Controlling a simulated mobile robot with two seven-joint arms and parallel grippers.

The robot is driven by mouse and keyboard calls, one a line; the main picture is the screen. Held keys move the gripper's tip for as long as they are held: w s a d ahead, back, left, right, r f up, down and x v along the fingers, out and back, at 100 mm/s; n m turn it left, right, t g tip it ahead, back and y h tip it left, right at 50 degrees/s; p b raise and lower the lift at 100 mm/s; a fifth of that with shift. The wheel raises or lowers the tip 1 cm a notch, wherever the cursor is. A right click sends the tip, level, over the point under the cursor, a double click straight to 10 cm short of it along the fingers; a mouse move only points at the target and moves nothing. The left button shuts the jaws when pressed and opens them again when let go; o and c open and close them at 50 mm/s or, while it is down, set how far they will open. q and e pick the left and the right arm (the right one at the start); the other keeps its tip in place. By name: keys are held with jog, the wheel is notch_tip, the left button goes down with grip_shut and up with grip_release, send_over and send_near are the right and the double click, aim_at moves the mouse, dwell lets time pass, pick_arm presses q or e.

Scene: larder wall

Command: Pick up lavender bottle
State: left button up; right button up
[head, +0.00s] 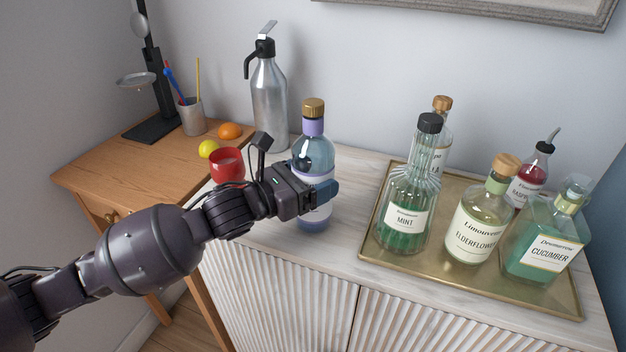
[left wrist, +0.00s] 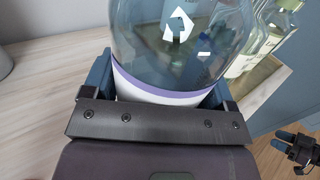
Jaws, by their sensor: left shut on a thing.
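The lavender bottle (head: 314,150) is clear bluish glass with a lavender neck band, a gold-brown cap and a white label edged in lavender. It is upright over the pale counter, left of the brass tray; I cannot tell whether its base touches the counter. My left gripper (head: 322,194) is shut on its body, a blue finger across the label. In the left wrist view the bottle (left wrist: 180,45) fills the space between the two blue fingers (left wrist: 163,90). What seems to be my right gripper (left wrist: 300,150) shows small at that view's lower right edge.
The brass tray (head: 375,250) holds several bottles, including mint (head: 405,215), elderflower (head: 472,230) and cucumber (head: 545,245). A steel siphon (head: 268,95) stands behind the lavender bottle. A red mug (head: 227,165), lemon (head: 208,149) and orange (head: 230,131) are at the left.

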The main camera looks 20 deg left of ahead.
aim_at(313, 102)
pick_arm(q)
notch_tip(313, 102, up, 19)
jog(key=p, duration=0.3)
jog(key=shift+r+p, duration=0.1)
jog(key=shift+p, duration=0.25)
notch_tip(313, 102, up, 5)
jog(key=p, duration=0.3)
jog(key=shift+s, duration=0.15)
jog(key=shift+r+p, duration=1.75)
jog(key=shift+p, duration=0.05)
pick_arm(e)
notch_tip(313, 102, up, 10)
jog(key=t, duration=0.1)
jog(key=shift+w+d+r, duration=0.15)
jog(key=shift+w+d, duration=0.1)
jog(key=shift+d, duration=0.15)
